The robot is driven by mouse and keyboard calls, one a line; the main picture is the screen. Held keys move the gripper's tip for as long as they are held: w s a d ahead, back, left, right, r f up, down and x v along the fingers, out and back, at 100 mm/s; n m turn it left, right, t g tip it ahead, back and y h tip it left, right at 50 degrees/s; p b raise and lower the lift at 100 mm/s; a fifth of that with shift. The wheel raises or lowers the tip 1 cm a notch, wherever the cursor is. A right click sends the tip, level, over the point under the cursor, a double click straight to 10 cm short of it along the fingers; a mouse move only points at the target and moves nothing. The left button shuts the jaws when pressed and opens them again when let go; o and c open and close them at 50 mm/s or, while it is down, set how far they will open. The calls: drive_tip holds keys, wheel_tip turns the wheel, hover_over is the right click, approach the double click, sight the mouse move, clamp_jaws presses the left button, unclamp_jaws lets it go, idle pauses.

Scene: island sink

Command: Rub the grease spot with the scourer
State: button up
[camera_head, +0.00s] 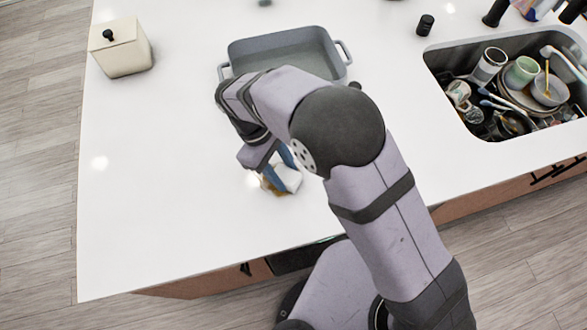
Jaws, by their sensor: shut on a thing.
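My gripper (277,163) points down at the white counter, left of my forearm, and is shut on a small pale piece that looks like the scourer (288,180). The scourer is at or very near the counter surface; whether it touches cannot be told. A yellow-brown patch (271,188) shows at its lower left edge. It may be the grease spot or part of the scourer. My wrist hides part of the grip.
A grey roasting pan (243,55) stands behind my arm. A cream lidded box (124,58) is at the back left. The sink (437,68) at right is full of dishes. A black small jar (425,25) stands behind it. The counter's left side is clear.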

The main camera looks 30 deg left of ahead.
sight(259, 190)
drive_tip(key=shift+s+a+b, duration=0.4)
drive_tip(key=shift+s+a, duration=2.35)
drive_tip(key=shift+s, duration=0.05)
drive_tip(key=shift+w+a+r+p, duration=0.1)
drive_tip(key=shift+w+a+p, duration=0.3)
drive_tip(key=shift+a, duration=0.15)
drive_tip(key=shift+w, duration=0.25)
drive_tip(key=shift+w+d, duration=0.3)
drive_tip(key=shift+w+d+p, duration=0.4)
drive_tip(key=shift+w+d, duration=1.2)
drive_tip(key=shift+d, duration=0.05)
drive_tip(key=shift+w+d, duration=0.55)
drive_tip(key=shift+d, duration=0.05)
drive_tip(key=shift+w+d+p, duration=0.4)
drive_tip(key=shift+w+d, duration=0.6)
drive_tip(key=shift+w, duration=0.05)
drive_tip(key=shift+w+d, duration=0.55)
drive_tip(key=shift+w+d+r+p, duration=0.1)
drive_tip(key=shift+d+r+p, duration=0.1)
drive_tip(key=shift+p, duration=0.25)
drive_tip(key=shift+p+v, duration=0.4)
drive_tip(key=shift+v, duration=0.45)
wheel_tip(259, 190, up, 6)
drive_tip(key=p, duration=0.4)
drive_tip(key=shift+d+p, duration=0.2)
drive_tip(key=shift+p, duration=0.2)
